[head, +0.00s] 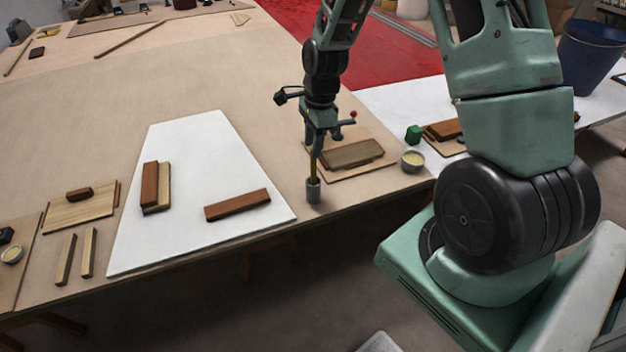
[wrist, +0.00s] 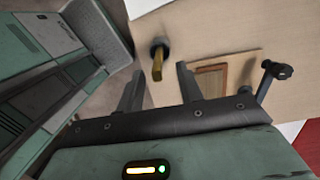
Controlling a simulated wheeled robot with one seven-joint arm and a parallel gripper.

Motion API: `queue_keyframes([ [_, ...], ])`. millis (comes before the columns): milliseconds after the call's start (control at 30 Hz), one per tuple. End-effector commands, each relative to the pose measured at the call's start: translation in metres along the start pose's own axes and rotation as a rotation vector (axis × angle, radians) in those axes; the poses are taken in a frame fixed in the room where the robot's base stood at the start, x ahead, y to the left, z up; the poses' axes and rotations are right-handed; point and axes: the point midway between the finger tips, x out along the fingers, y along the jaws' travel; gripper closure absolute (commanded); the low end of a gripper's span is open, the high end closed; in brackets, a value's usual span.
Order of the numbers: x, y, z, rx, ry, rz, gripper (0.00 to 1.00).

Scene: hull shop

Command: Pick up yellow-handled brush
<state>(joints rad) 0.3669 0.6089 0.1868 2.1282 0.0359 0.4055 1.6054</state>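The yellow-handled brush (head: 314,168) stands upright in a small grey cup (head: 313,190) near the table's front edge. In the wrist view its yellow handle (wrist: 157,68) points toward the camera out of the dark cup (wrist: 158,44). My gripper (head: 323,138) is above the cup and points down. In the wrist view its two fingers (wrist: 159,76) are apart, with the handle end showing in the gap between the fingertips. I cannot tell how deep the handle reaches between them. The brush head is hidden in the cup.
A board with wooden blocks (head: 352,154) lies right beside the cup. A white sheet (head: 190,224) with brown blocks lies to the left. The table behind is mostly clear.

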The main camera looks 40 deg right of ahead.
Motion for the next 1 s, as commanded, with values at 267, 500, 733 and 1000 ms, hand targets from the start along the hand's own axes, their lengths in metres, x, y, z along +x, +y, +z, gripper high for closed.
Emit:
queue_keyframes([
  [267, 0.018, 0.003, -0.002, 0.0, 0.0, 0.004, 0.64],
  [500, 0.049, 0.005, -0.003, -0.002, 0.0, 0.003, 0.64],
  [733, 0.058, 0.004, -0.003, -0.001, 0.0, -0.001, 0.64],
  [1000, 0.058, 0.004, -0.003, -0.001, 0.0, -0.001, 1.0],
])
